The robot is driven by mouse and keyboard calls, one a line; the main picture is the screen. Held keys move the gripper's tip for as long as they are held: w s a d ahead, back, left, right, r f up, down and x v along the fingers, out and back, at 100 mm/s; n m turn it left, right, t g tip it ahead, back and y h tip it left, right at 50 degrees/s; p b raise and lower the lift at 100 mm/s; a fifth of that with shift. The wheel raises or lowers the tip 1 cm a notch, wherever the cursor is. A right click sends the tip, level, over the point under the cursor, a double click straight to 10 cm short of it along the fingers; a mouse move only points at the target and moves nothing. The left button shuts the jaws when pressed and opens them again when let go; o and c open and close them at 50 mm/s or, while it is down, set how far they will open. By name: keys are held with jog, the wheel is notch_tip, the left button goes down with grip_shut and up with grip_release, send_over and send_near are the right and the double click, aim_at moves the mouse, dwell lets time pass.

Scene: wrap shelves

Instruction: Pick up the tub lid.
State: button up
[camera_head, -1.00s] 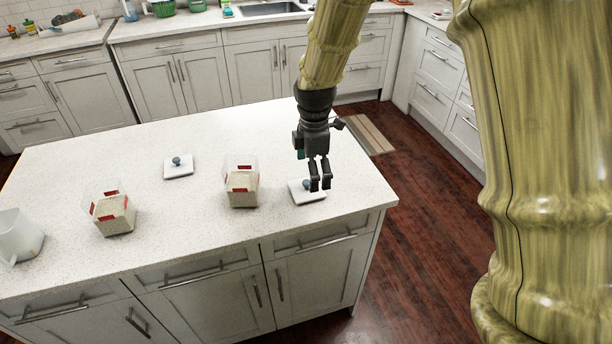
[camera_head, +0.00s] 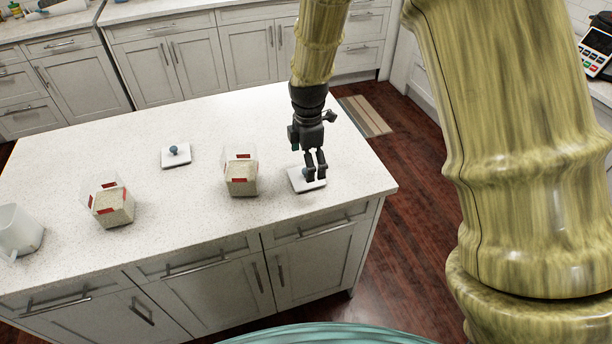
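A white square tub lid (camera_head: 299,184) lies flat on the island countertop near its right end. Its knob is mostly hidden by my gripper. My gripper (camera_head: 315,176) points down at the lid, with its two fingertips low over the lid's right part. A gap shows between the fingers, and the lid appears to rest on the counter. A second white lid (camera_head: 183,159) with a blue-grey knob lies farther left. Two clear tubs with red marks and pale contents stand uncovered, one (camera_head: 242,183) just left of my gripper and one (camera_head: 113,213) farther left.
A white pitcher (camera_head: 17,236) stands at the island's left edge. The white speckled countertop (camera_head: 185,215) is clear between these things. The island's right edge is close to the lid. Cabinets line the back, and a striped mat (camera_head: 366,116) lies on the floor.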

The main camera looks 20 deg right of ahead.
jog(key=f, duration=0.1)
jog(key=f+p, duration=0.1)
jog(key=shift+a+f, duration=0.2)
jog(key=shift+f, duration=0.15)
jog(key=shift+f+p, duration=0.3)
jog(key=shift+f, duration=0.55)
jog(key=c, duration=0.9)
